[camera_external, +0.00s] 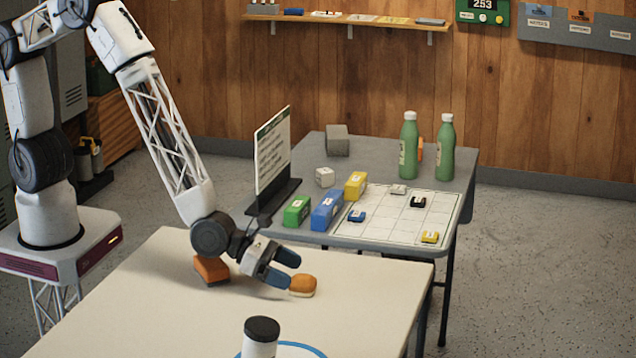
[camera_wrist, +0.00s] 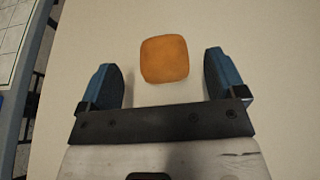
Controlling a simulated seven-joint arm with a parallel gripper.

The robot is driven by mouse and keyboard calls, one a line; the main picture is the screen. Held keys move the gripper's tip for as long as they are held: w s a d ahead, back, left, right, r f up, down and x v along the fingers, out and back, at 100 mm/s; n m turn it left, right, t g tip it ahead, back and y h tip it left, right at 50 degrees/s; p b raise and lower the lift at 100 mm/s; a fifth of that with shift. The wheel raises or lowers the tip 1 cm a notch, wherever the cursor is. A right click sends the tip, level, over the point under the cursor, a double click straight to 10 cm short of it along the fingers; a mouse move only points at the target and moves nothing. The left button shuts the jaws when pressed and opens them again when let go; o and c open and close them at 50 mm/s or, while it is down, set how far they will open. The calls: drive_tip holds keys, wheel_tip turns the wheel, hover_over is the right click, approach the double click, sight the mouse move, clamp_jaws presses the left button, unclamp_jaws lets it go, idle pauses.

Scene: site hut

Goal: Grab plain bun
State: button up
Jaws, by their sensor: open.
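A plain golden-brown bun (camera_external: 303,285) lies on the cream table (camera_external: 180,290), near its right side. In the wrist view the bun (camera_wrist: 164,59) has a rounded-square top and lies ahead of the space between the two blue fingers. My gripper (camera_external: 281,268) is low over the table, just left of the bun in the external view. It is open and empty; in the wrist view the fingers (camera_wrist: 164,80) stand to either side with gaps between them and the bun. Whether the fingertips touch the table cannot be told.
A white container with a black lid (camera_external: 262,335) and a blue-rimmed plate (camera_external: 305,348) are at the front. The grey table (camera_external: 400,240) behind holds green bottles (camera_external: 409,150), colored boxes and an upright sign (camera_external: 272,150).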

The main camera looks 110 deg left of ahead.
sight(296, 275)
drive_tip(key=shift+x, duration=2.55)
drive_tip(key=shift+d, duration=0.1)
drive_tip(key=shift+c, duration=0.4)
drive_tip(key=c, duration=0.9)
